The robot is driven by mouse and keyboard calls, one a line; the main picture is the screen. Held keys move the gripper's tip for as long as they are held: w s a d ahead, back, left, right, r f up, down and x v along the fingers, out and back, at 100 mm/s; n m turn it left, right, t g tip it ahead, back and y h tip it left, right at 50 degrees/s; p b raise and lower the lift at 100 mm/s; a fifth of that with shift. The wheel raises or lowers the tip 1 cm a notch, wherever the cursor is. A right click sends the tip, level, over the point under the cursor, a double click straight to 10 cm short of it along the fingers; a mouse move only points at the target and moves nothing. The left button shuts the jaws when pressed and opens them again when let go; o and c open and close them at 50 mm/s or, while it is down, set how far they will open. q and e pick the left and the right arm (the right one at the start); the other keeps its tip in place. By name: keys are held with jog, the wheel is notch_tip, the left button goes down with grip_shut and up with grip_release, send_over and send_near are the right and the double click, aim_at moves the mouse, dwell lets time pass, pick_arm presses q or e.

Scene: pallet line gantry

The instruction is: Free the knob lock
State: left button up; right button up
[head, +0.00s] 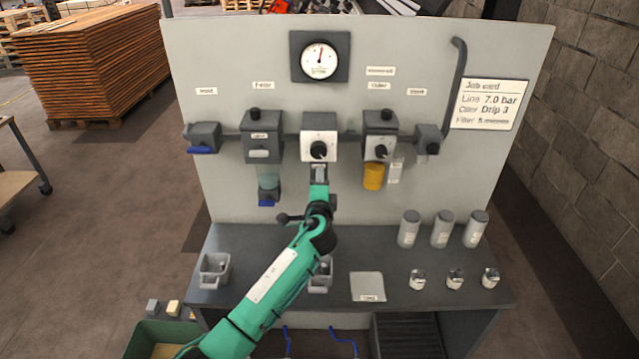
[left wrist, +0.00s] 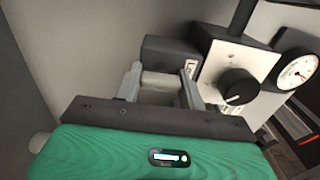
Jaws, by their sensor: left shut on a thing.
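The regulator (head: 319,138), a white-faced block with a round black knob (head: 319,151), sits mid-panel below the gauge. In the left wrist view the knob (left wrist: 238,87) shows uncovered, right of my fingers. My left gripper (head: 319,172) is just below the knob. In the left wrist view my left gripper (left wrist: 160,88) has its fingers apart, with a pale grey piece between them that it is shut on. I cannot tell whether this piece is the knob's lock. My right gripper is not in view.
A gauge (head: 319,59) is above the regulator. A filter unit (head: 262,141) is to its left, an oiler with a yellow bowl (head: 373,177) to its right. The bench (head: 380,250) holds grey canisters (head: 442,229), small fittings and a grey bin (head: 214,270). A job card (head: 489,104) is at right.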

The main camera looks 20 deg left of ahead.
pick_arm(q)
jog(key=o, duration=1)
jog(key=b+v, duration=0.4)
jog(key=v, duration=1)
jog(key=shift+w, duration=0.1)
